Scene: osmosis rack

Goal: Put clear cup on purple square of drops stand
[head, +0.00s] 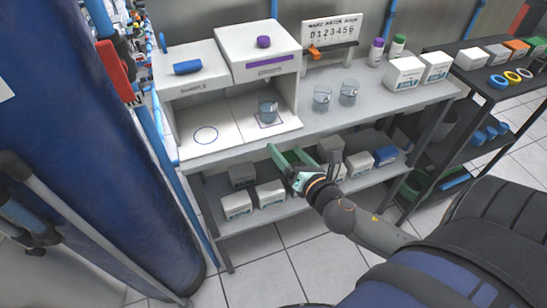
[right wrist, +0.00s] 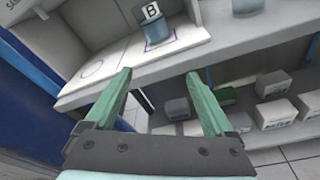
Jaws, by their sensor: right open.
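A clear cup (head: 268,111) with bluish contents stands upright on the purple square (head: 263,125) in the right bay of the white drops stand (head: 222,134). It also shows in the right wrist view (right wrist: 158,31), with a label reading B. Two more clear cups stand on the grey shelf to the right, a nearer one (head: 322,99) and a farther one (head: 349,93). My right gripper (head: 291,155) is open and empty, in front of and below the stand's front edge. Its green fingers (right wrist: 158,75) are spread apart. My left gripper is not in view.
A blue circle (head: 205,135) marks the stand's empty left bay. White boxes (head: 404,73) stand on the upper shelf at right; several more boxes (head: 271,193) fill the lower shelf. A large blue cylinder (head: 95,150) stands at left. Tiled floor lies open in front.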

